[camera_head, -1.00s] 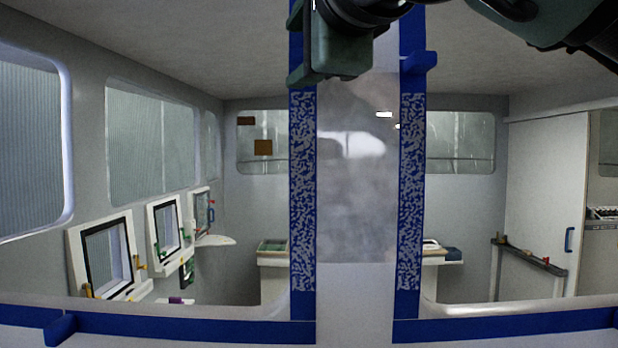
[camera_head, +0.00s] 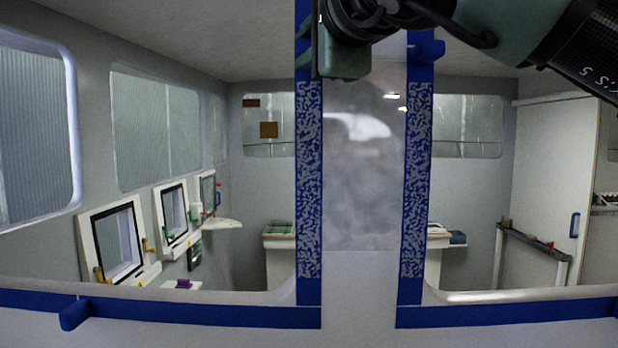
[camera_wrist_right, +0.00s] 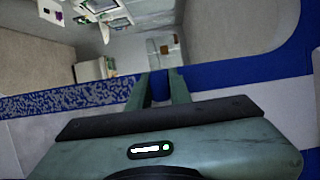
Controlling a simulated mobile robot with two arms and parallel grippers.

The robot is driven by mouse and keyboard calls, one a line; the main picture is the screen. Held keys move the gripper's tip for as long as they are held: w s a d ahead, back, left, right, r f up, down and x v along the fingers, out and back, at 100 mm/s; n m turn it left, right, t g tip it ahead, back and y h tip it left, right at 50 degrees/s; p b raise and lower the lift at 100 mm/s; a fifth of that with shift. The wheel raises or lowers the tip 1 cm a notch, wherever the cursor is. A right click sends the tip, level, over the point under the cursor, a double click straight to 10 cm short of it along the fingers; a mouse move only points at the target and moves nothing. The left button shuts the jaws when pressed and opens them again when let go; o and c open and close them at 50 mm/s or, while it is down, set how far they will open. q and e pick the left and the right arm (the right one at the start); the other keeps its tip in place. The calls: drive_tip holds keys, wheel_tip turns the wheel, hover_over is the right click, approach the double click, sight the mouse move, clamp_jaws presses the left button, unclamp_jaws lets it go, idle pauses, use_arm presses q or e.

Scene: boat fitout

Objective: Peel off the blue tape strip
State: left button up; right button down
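Blue tape frames two window openings. The left upright strip (camera_head: 309,180) has a speckled blue and grey section, and the right upright strip (camera_head: 416,180) looks alike. My right gripper (camera_head: 306,58) is at the top of the left upright strip. In the right wrist view its two fingers (camera_wrist_right: 161,82) stand a little apart over the tape (camera_wrist_right: 75,97), with blue between them, seemingly a tab. Whether they clamp it I cannot tell. Other blue tabs stick out at the upper right strip (camera_head: 427,48) and lower left strip (camera_head: 75,313). My left gripper is not visible.
A grey wall post (camera_head: 362,200) stands between the upright strips. Horizontal tape strips run along the bottom left (camera_head: 200,311) and bottom right (camera_head: 510,313). Through the openings are a cabin with small framed windows (camera_head: 118,243), a handrail (camera_head: 530,240) and a white door (camera_head: 550,170).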

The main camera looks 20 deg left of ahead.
idle(0.4)
drive_tip(key=shift+s+f+b, duration=0.2)
drive_tip(key=shift+s+b, duration=0.15)
drive_tip(key=shift+b, duration=0.1)
drive_tip(key=shift+s+d+r+b, duration=0.1)
drive_tip(key=shift+s+d+b, duration=0.1)
drive_tip(key=shift+s, duration=0.25)
drive_tip(key=shift+s+d+r+b, duration=0.1)
drive_tip(key=shift+s+d+b, duration=0.05)
drive_tip(key=shift+s, duration=0.25)
drive_tip(key=shift+s+d+f+b, duration=0.15)
drive_tip(key=shift+s+b, duration=0.45)
drive_tip(key=shift+s, duration=0.1)
drive_tip(key=s+d+b, duration=0.2)
drive_tip(key=s, duration=0.5)
drive_tip(key=shift+b, duration=0.3)
drive_tip(key=shift+w, duration=0.1)
